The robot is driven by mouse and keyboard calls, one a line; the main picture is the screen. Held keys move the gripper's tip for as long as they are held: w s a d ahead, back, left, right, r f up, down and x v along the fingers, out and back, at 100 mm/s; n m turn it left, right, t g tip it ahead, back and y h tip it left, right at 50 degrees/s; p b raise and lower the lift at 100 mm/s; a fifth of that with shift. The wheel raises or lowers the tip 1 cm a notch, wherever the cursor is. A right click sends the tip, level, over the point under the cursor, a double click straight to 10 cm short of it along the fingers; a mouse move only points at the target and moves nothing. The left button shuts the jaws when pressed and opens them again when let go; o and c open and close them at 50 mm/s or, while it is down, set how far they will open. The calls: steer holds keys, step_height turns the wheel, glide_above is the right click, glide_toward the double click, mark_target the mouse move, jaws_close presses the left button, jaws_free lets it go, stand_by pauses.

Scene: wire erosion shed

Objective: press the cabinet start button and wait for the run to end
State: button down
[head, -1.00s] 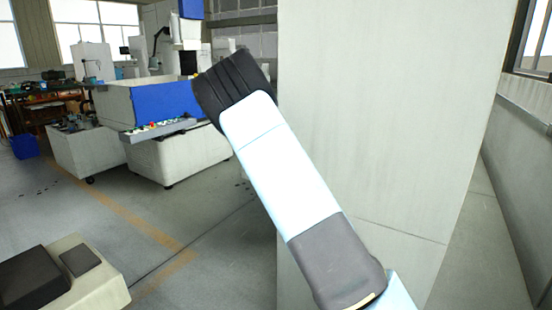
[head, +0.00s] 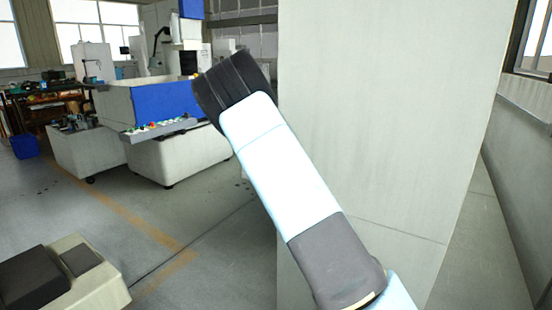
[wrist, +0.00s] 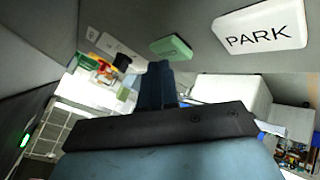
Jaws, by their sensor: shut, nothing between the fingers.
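In the wrist view my gripper (wrist: 160,68) is shut and empty, its dark fingers together. The fingertips appear just below a green rectangular button-like piece (wrist: 171,47) on a grey panel face (wrist: 190,20); whether they touch it I cannot tell. A white plate marked PARK (wrist: 261,35) is to its right, and a pale grey plate (wrist: 110,43) is to its left. No start marking is readable. In the head view a tall pale cabinet (head: 380,120) stands behind my arm; its front controls and my gripper are not seen there.
A machine with a blue panel (head: 168,102) and a strip of coloured buttons (head: 158,129) stands at the left of the head view. A cluttered bench (head: 45,95) is beyond it. Open floor (head: 120,215) with a yellow line lies between. A small green light (wrist: 25,139) glows in the wrist view.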

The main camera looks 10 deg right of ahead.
steer(key=shift+f, duration=0.4)
stand_by(0.8)
steer(key=shift+r, duration=3.35)
